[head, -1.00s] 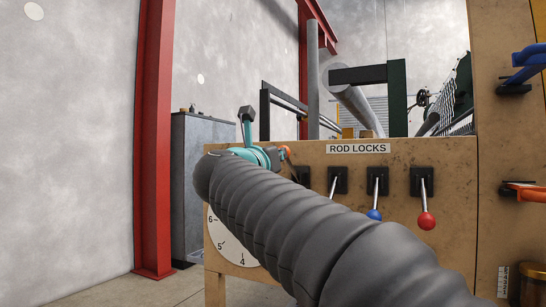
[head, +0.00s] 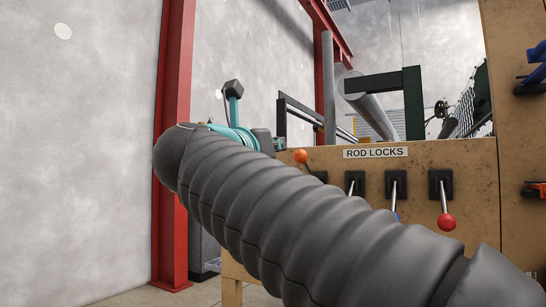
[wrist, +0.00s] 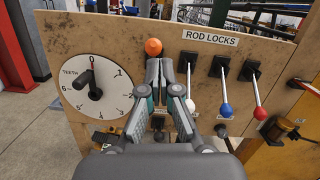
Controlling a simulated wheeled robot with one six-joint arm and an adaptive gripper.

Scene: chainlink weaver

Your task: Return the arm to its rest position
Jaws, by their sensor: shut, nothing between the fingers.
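My gripper (wrist: 160,66) shows in the wrist view with its two fingers together and nothing between them. Its tips appear just below the orange lever knob (wrist: 153,46) in the picture; whether they touch it I cannot tell. In the head view my arm in its ribbed grey sleeve (head: 290,220) crosses from the lower right to the upper left. The teal wrist (head: 234,112) shows beyond it, and the fingers are hidden there. The rod locks panel (head: 440,160) stands behind the arm.
The panel carries several levers, including a red knob (head: 447,222) and a blue knob (wrist: 226,110). A white dial marked TEETH (wrist: 98,95) is at its left. A red steel column (head: 172,90) stands left of the panel. Bare floor (wrist: 35,130) shows at the left.

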